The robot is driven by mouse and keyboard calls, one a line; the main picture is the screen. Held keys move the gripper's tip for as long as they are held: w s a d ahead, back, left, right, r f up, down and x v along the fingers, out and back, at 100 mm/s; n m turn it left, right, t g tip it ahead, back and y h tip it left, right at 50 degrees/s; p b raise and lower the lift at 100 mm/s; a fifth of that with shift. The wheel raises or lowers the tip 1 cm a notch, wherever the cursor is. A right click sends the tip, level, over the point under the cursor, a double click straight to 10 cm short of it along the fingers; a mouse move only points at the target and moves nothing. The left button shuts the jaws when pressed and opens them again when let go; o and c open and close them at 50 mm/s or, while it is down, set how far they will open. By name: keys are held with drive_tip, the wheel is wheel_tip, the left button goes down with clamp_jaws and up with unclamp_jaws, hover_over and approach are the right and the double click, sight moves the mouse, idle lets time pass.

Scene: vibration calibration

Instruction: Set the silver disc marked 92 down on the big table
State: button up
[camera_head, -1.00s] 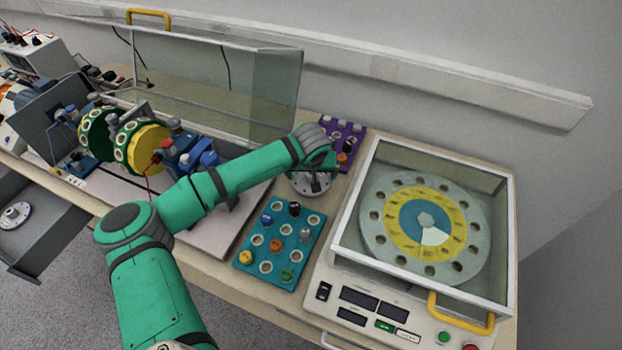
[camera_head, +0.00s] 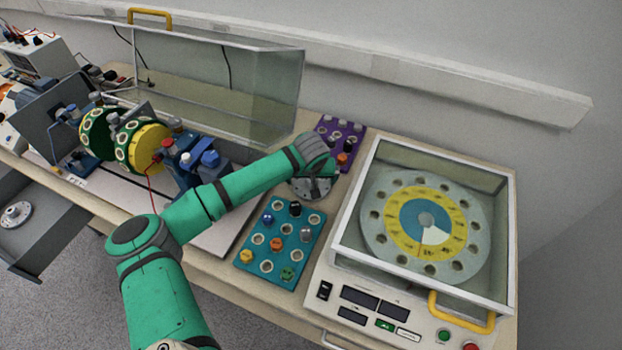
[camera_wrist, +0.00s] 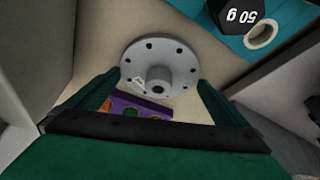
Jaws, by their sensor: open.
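The silver disc (camera_head: 311,189) is at the big table (camera_head: 222,262), between the teal block and the purple block. It is partly hidden by my gripper in the head view. In the wrist view the disc (camera_wrist: 160,60) shows its ring of small holes and raised hub; a small label on it is too blurred to read. My gripper (camera_wrist: 153,92) is open, with one finger on each side of the hub. I cannot tell whether the fingers touch the disc. In the head view my gripper (camera_head: 318,172) is right above the disc.
A teal block with weights (camera_head: 281,240) lies in front of the disc and a purple block (camera_head: 341,140) behind it. A glass-covered turntable unit (camera_head: 425,225) stands right. A rotor rig (camera_head: 140,140) stands left. Another silver disc (camera_head: 16,214) lies in the open drawer (camera_head: 60,228).

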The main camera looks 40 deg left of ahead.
drive_tip(key=shift+d+r, duration=0.1)
drive_tip(key=shift+r, duration=0.5)
drive_tip(key=v, duration=1.1)
drive_tip(key=shift+s, duration=0.1)
